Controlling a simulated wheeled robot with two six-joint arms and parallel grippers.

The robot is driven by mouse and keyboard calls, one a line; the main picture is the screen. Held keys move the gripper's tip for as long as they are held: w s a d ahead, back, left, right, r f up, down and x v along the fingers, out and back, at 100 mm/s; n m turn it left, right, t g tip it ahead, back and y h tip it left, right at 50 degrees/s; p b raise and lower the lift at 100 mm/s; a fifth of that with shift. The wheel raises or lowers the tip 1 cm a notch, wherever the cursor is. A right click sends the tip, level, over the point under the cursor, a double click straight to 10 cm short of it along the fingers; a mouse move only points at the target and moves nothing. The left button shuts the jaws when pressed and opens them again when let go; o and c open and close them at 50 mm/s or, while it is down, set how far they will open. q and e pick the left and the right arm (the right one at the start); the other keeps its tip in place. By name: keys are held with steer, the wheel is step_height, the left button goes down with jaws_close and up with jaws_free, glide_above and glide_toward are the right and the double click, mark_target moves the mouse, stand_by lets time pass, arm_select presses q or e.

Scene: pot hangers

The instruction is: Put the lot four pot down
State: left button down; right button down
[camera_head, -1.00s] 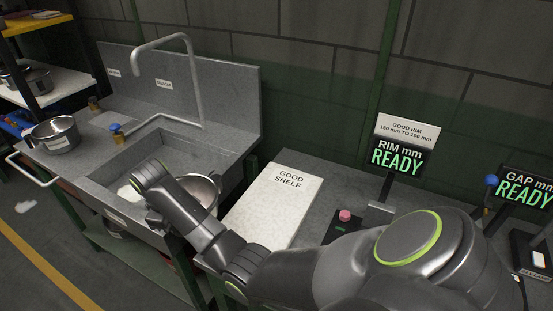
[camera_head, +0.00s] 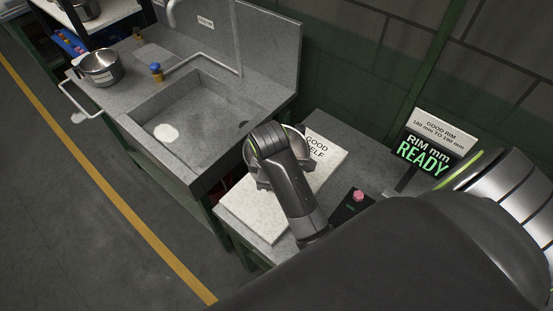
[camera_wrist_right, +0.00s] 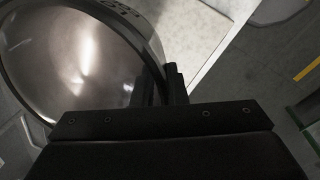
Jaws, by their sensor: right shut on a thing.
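My right gripper (camera_wrist_right: 160,85) is shut on a steel pot (camera_wrist_right: 75,60) at its rim or handle side; the exact grip is hard to see. The pot's label is upside down and cut off at the top of the right wrist view, so I cannot read its lot. In the head view the pot (camera_head: 296,139) is mostly hidden behind my right forearm, over the white GOOD SHELF slab (camera_head: 245,212). I cannot tell whether it touches the slab. My left gripper is not in view.
The sink (camera_head: 190,115) left of the slab holds no pot, only a whitish patch. A RIM mm READY display (camera_head: 425,150) and a pink button (camera_head: 358,196) are right of the slab.

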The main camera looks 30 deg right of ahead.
steer(key=shift+d+f+p, duration=0.15)
steer(key=shift+f+p, duration=0.6)
steer(key=shift+f, duration=4.15)
steer(key=c, duration=1.5)
jaws_free()
steer(key=shift+s+f, duration=0.1)
steer(key=shift+o, duration=0.2)
